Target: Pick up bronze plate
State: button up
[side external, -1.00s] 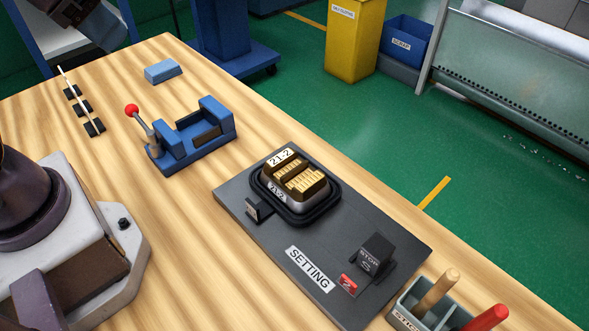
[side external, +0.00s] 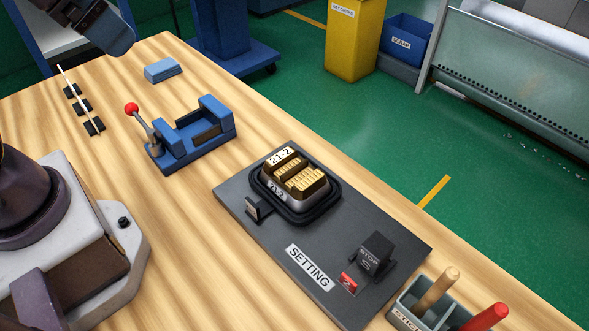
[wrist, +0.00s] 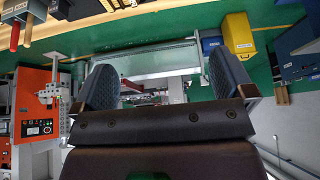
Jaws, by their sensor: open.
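A bronze-gold ridged piece (side external: 304,180), which looks like the bronze plate, sits in a small silver tray (side external: 282,194) inside a black rimmed holder (side external: 321,212). A label reading "21-2" lies at its upper left end and another is on the tray's side. My gripper (wrist: 166,82) is open in the wrist view, its two dark blue-grey pads wide apart with nothing seen between them. It faces out over the room. The bronze piece cannot be made out in the wrist view.
The holder is on a dark board marked SETTING (side external: 259,242), with a black STOP block (side external: 372,254). A blue fixture with a red-knobbed lever (side external: 191,140) stands up-left of it. A holder with handled tools (side external: 428,309) is at lower right. Bare wood (side external: 180,225) lies left of the board.

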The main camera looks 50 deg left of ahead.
jog(key=m+g, duration=0.6)
jog(key=m, duration=1.2)
send_over(294, 168)
notch_tip(294, 168, down, 17)
notch_tip(294, 168, down, 12)
jog(key=shift+f, duration=0.1)
